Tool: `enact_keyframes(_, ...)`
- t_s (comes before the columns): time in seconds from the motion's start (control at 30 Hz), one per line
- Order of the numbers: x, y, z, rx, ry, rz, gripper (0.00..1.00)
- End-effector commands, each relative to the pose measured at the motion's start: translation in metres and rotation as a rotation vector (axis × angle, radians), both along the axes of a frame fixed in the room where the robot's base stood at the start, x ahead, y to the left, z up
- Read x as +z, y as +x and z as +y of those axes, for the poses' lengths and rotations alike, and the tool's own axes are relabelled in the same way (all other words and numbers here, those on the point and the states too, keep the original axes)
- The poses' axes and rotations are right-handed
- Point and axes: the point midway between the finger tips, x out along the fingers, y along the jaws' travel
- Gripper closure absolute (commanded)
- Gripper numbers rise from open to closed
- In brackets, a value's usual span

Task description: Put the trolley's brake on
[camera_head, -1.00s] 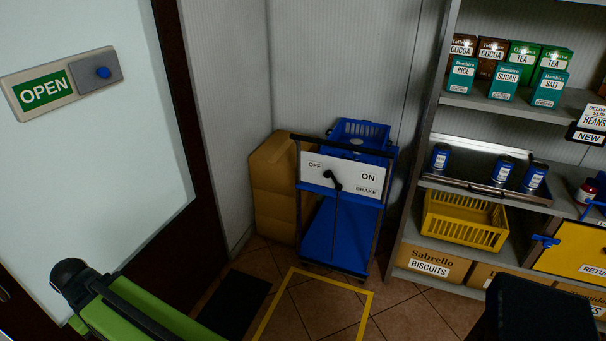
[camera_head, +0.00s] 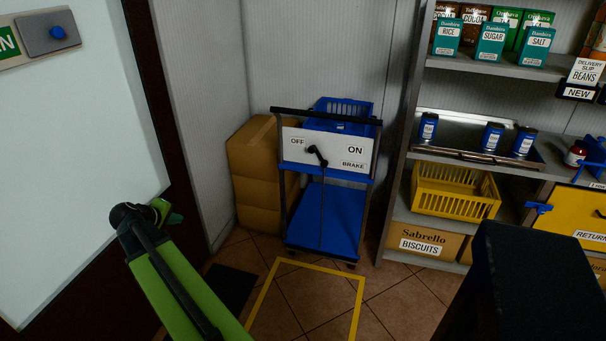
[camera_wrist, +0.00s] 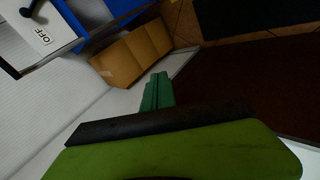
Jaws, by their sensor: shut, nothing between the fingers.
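The blue trolley (camera_head: 325,222) stands against the back wall. Its white brake panel (camera_head: 343,158) reads OFF on the left and ON on the right, with BRAKE below ON. The black brake lever (camera_head: 317,156) tilts up and left, its end by OFF. The wrist view shows part of the panel (camera_wrist: 60,22) with the OFF label, and part of the lever (camera_wrist: 31,8) at the upper left. My gripper (camera_wrist: 156,84) is shut and empty, pointing towards the boxes in that view. In the head view it is mostly hidden behind my arm, left of the trolley and apart from it.
Stacked cardboard boxes (camera_head: 256,180) stand just left of the trolley. A shelf unit (camera_head: 400,125) stands close on its right. A yellow floor outline (camera_head: 318,267) lies in front, with clear tiles inside. A door (camera_head: 75,150) is at the left.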

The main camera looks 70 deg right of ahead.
Motion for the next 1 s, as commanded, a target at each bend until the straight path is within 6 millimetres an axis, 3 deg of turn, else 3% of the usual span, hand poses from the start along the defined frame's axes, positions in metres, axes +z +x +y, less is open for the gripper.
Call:
enact_keyframes(0.03, -0.027, -0.017, -0.068, -0.024, -0.118, 0.023, 1.0)
enact_keyframes(0.1, -0.025, -0.048, -0.151, -0.034, -0.292, 0.084, 1.0)
enact_keyframes(0.2, -0.02, -0.104, -0.251, -0.028, -0.512, 0.218, 1.0)
enact_keyframes(0.3, -0.015, -0.157, -0.322, -0.004, -0.669, 0.374, 1.0)
enact_keyframes(0.33, -0.013, -0.17, -0.337, 0.004, -0.702, 0.416, 1.0)
enact_keyframes(0.4, -0.01, -0.193, -0.362, 0.023, -0.756, 0.496, 1.0)
enact_keyframes(0.53, -0.003, -0.213, -0.381, 0.045, -0.798, 0.57, 1.0)
enact_keyframes(0.87, 0.001, -0.214, -0.383, 0.047, -0.801, 0.576, 1.0)
enact_keyframes(1.0, 0.002, -0.214, -0.397, 0.045, -0.801, 0.575, 1.0)
